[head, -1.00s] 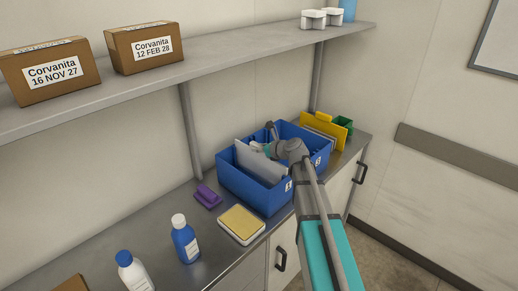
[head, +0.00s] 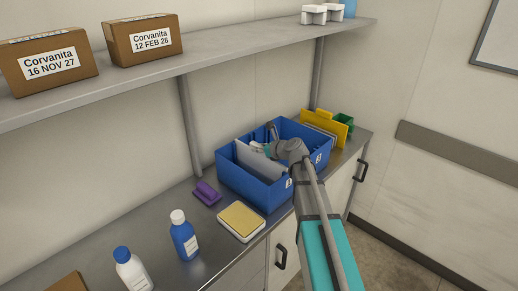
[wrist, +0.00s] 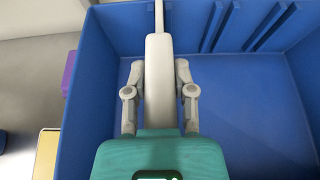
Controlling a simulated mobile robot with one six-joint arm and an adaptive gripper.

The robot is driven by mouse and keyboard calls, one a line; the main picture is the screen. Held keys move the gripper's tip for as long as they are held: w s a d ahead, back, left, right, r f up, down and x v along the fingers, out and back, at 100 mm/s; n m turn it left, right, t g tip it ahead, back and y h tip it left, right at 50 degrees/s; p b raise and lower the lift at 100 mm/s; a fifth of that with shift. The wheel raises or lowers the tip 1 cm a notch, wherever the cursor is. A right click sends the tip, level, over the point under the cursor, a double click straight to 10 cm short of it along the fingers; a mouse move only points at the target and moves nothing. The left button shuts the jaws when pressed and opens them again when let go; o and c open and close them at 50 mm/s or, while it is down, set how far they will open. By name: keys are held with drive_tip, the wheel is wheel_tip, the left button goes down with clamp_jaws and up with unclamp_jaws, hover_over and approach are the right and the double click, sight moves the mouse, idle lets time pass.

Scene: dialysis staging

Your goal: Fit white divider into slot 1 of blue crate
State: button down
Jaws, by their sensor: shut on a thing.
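The blue crate (head: 245,185) stands on the counter, with small white labels on its front side. The white divider (head: 252,160) stands inside the left part of the crate, its top edge showing. My gripper (head: 266,149) is shut on the divider, reaching over the crate's right side. In the wrist view the divider (wrist: 158,75) is seen edge-on between the two fingers, its thin far end at the crate's far wall. Paired ribs show on that wall to its right. The divider's lower edge and its fit in the slot are hidden.
A yellow panel (head: 322,130) and a green item (head: 345,122) stand right of the crate. A shelf (head: 230,58) runs above.

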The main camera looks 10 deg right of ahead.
drive_tip(key=shift+f+b, duration=0.95)
drive_tip(key=shift+f, duration=0.05)
drive_tip(key=shift+c, duration=1.8)
unclamp_jaws()
drive_tip(key=shift+r, duration=0.1)
wheel_tip(320, 180, up, 14)
drive_tip(key=p, duration=1.4)
drive_tip(key=shift+s+f, duration=0.1)
drive_tip(key=shift+f, duration=0.1)
